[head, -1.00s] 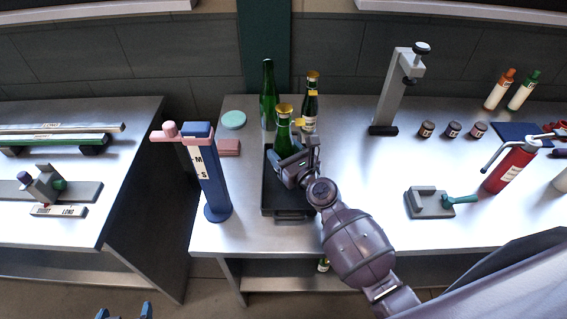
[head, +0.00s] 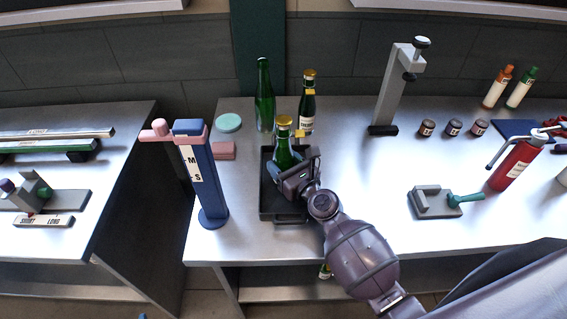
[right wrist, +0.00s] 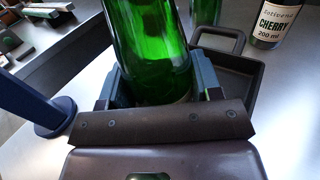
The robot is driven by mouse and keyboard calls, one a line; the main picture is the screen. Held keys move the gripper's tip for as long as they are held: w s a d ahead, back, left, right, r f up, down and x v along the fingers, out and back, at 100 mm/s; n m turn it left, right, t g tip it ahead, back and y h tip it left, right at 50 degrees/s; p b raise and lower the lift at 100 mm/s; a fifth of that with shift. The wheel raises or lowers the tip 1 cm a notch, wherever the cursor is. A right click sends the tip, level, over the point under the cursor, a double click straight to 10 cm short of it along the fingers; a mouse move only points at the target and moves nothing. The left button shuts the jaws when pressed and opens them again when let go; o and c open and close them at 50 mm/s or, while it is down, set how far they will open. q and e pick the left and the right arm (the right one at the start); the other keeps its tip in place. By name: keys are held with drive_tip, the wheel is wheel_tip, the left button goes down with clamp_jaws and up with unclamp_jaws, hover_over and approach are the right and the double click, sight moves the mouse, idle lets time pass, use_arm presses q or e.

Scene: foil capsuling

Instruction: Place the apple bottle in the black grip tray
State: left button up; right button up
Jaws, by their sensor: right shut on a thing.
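A green bottle with a gold cap (head: 283,136) is upright or nearly so at the far part of the black tray (head: 267,213). My right gripper (head: 293,172) is shut around its lower body. The right wrist view shows the green glass (right wrist: 155,50) between the two blue-grey fingers, with the tray (right wrist: 255,78) beyond and to the right. The bottle's base is hidden behind the gripper, so I cannot tell whether it touches the tray floor. My left gripper does not show usefully in these views.
A green bottle (head: 264,95) and a dark cherry bottle (head: 308,102) stand just behind the tray. A blue post with a pink top (head: 207,180) stands close to its left. A grey press stand (head: 390,95) and small jars (head: 453,128) are to the right. Bench between is clear.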

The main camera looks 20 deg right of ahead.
drive_tip(key=o, duration=1.3)
drive_tip(key=shift+c, duration=0.2)
drive_tip(key=shift+o, duration=0.3)
drive_tip(key=shift+r, duration=0.2)
drive_tip(key=v, duration=1)
drive_tip(key=shift+s+f+b, duration=0.1)
drive_tip(key=shift+s+b, duration=0.2)
drive_tip(key=shift+s, duration=0.05)
drive_tip(key=shift+s+d, duration=0.25)
drive_tip(key=shift+s, duration=0.4)
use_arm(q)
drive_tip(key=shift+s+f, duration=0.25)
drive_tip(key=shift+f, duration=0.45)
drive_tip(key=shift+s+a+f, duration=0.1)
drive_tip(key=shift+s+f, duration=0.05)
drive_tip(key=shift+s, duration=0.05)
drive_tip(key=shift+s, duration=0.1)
use_arm(e)
drive_tip(key=shift+s, duration=0.1)
